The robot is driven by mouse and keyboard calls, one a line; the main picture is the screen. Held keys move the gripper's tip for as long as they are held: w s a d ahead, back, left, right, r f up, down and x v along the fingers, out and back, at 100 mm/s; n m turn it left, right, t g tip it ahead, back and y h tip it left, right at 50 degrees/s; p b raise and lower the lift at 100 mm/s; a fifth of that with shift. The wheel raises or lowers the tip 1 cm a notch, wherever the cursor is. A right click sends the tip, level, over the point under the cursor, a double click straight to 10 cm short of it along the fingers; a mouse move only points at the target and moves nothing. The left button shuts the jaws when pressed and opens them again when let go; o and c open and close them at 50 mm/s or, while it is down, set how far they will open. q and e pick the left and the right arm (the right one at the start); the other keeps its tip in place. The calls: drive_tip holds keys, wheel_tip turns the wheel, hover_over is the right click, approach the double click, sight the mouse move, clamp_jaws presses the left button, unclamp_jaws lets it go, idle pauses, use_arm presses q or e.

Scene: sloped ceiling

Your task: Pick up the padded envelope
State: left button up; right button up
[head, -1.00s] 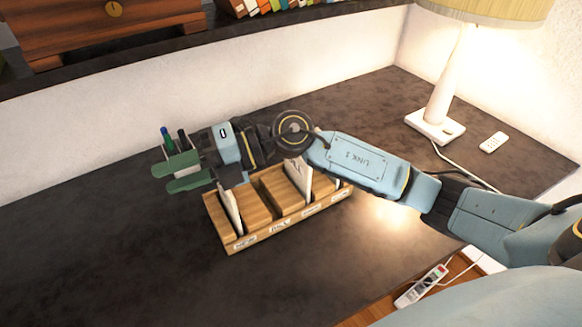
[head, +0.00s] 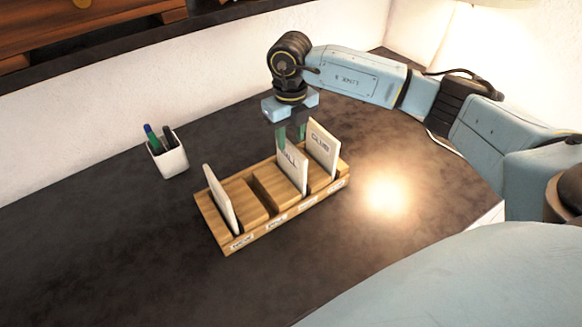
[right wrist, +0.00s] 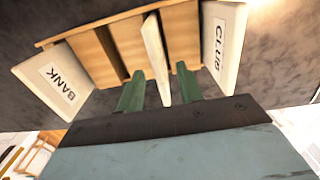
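Three pale envelopes stand in a wooden sorter (head: 268,235) on the dark desk. One is at the left end (head: 222,200) and reads BANK in the right wrist view (right wrist: 60,82). A middle one (head: 292,172) shows letters ending in LL. One at the right (head: 323,150) reads CLUB. I cannot tell which is padded. My right gripper (head: 290,134) points down over the middle envelope. In the right wrist view its green fingers (right wrist: 160,90) are open, one on each side of that envelope's edge (right wrist: 154,50), with gaps visible. My left gripper is out of view.
A white pen cup (head: 168,158) stands left of the sorter. The wall (head: 130,105) and a dark shelf (head: 200,28) are behind. The desk is clear at left and front. Labels on the sorter's front are too small to read.

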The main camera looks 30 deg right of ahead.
sight(291, 158)
drive_tip(key=shift+s+a+f, duration=0.1)
drive_tip(key=shift+s+f, duration=0.05)
drive_tip(key=shift+f, duration=1.65)
drive_tip(key=shift+s+f, duration=0.1)
drive_tip(key=shift+f, duration=1.65)
clamp_jaws()
